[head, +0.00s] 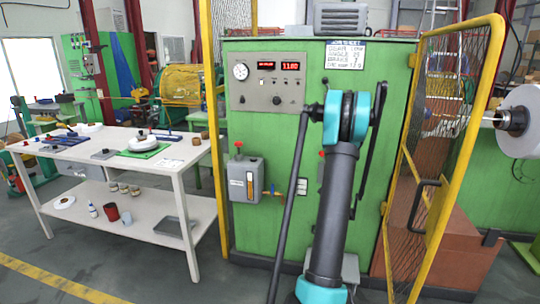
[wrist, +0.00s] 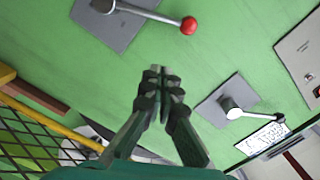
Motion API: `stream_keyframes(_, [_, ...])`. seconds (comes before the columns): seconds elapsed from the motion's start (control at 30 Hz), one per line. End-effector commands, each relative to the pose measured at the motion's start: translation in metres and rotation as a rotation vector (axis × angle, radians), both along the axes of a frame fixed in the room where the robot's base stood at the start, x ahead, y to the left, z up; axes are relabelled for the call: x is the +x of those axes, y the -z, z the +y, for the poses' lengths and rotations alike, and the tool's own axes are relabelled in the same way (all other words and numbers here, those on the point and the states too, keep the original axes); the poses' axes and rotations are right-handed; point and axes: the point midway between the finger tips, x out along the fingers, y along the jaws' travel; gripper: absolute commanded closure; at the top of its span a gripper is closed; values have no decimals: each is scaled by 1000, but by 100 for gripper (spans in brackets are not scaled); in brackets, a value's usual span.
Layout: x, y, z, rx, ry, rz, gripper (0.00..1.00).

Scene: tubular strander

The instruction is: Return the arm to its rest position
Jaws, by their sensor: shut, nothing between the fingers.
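My arm (head: 336,200) stands raised in front of the green machine cabinet (head: 260,130) in the head view. Its grey link runs up to a teal and black joint. My gripper is not visible there, and the arm hides part of the cabinet front. In the wrist view my gripper (wrist: 163,75) has its fingertips together with nothing between them, pointing at the green panel. A lever with a red knob (wrist: 189,25) is above it and to the right. A lever with a dark knob (wrist: 233,108) is to its right. I cannot tell the distance to the panel.
A yellow-framed mesh guard (head: 440,150) stands open right of my arm; its mesh also shows in the wrist view (wrist: 40,135). A white worktable (head: 75,152) with parts stands at the left. A grey box (head: 245,180) juts from the cabinet. Floor before the table is clear.

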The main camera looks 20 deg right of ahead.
Motion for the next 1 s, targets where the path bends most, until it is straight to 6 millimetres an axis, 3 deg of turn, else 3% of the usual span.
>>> stream_keyframes(0.13, [3,-4,13,-11,-27,12,100])
stream_keyframes(0.23, [8,-15,47,-43,-98,48,100])
stream_keyframes(0.37, [11,-29,121,-108,-252,136,100])
stream_keyframes(0.53, [-7,-33,223,-202,-467,283,100])
stream_keyframes(0.67, [-37,-26,291,-270,-616,408,100])
stream_keyframes(0.8, [-84,-10,351,-343,-758,555,100])
stream_keyframes(1.0, [-170,22,410,-450,-925,787,100])
